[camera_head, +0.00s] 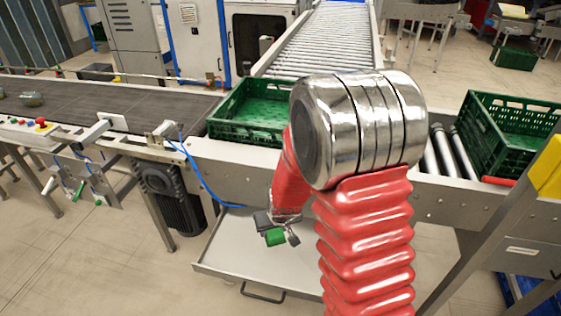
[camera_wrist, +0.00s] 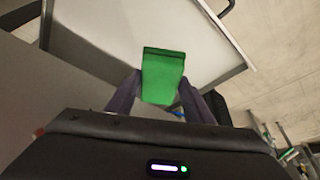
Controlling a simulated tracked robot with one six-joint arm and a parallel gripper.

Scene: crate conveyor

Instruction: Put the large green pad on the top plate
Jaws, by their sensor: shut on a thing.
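The green pad (camera_head: 275,237) is a small bright green block, held between the two dark fingers of my gripper (camera_head: 282,230). In the wrist view the green pad (camera_wrist: 163,75) sticks out beyond the fingers of my gripper (camera_wrist: 160,95), which are shut on its sides. A pale metal plate (camera_head: 235,262) with a raised rim and a dark front handle lies below the conveyor's side. The plate also shows behind the pad in the wrist view (camera_wrist: 110,35). The pad is apart from the plate, above it in the picture. My red arm hides the plate's right part.
A green crate (camera_head: 232,131) stands on the conveyor (camera_head: 110,105), behind my arm. Another green crate (camera_head: 515,103) stands on rollers at the right. The conveyor's metal side rail (camera_head: 235,178) is close behind my gripper. A blue hose (camera_head: 200,175) hangs left of it.

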